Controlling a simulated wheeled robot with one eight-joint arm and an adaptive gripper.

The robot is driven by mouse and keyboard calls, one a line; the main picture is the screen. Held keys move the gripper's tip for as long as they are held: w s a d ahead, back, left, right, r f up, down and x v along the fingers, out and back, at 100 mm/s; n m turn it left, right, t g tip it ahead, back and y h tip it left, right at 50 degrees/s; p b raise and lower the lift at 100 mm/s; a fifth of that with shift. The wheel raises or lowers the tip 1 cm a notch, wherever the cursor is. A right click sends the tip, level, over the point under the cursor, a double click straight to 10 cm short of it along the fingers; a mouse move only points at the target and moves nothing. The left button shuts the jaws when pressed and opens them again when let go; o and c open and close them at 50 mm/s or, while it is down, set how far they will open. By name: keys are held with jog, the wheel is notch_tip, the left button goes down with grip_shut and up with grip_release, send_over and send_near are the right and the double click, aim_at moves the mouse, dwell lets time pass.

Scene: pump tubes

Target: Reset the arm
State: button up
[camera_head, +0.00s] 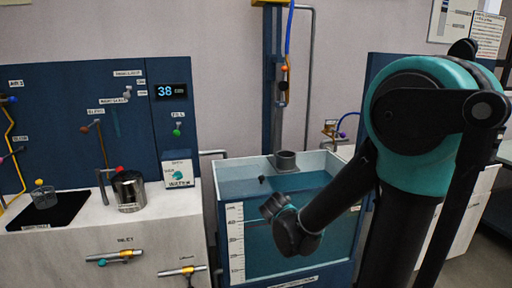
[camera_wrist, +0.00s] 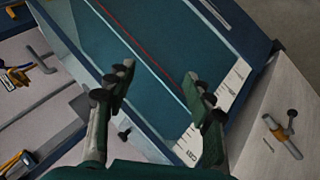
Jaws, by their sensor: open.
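My gripper shows in the wrist view (camera_wrist: 160,92), its two fingers spread apart with nothing between them. It hangs above the water tank, whose blue-green water and white scale strip lie below the fingers. In the head view my black and teal arm reaches from the right across the front of the glass-walled tank (camera_head: 258,186).
A blue panel (camera_head: 60,100) with labels, valves and a display (camera_head: 172,92) reading 38 stands at the left. A metal cup (camera_head: 129,192) and a glass beaker (camera_head: 45,198) stand on the white counter (camera_head: 100,245). A blue column (camera_head: 272,90) rises behind the tank.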

jog(key=s+d+f+m+g+y, duration=0.1)
jog(key=s+d+f+m+g, duration=0.1)
jog(key=s, duration=0.6)
jog(key=s+d+f+m+g+y, duration=0.2)
jog(key=s+d+m, duration=0.3)
jog(key=s, duration=0.3)
jog(key=shift+s+d+f, duration=0.15)
jog(key=shift+s+f, duration=0.1)
jog(key=shift+f, duration=0.15)
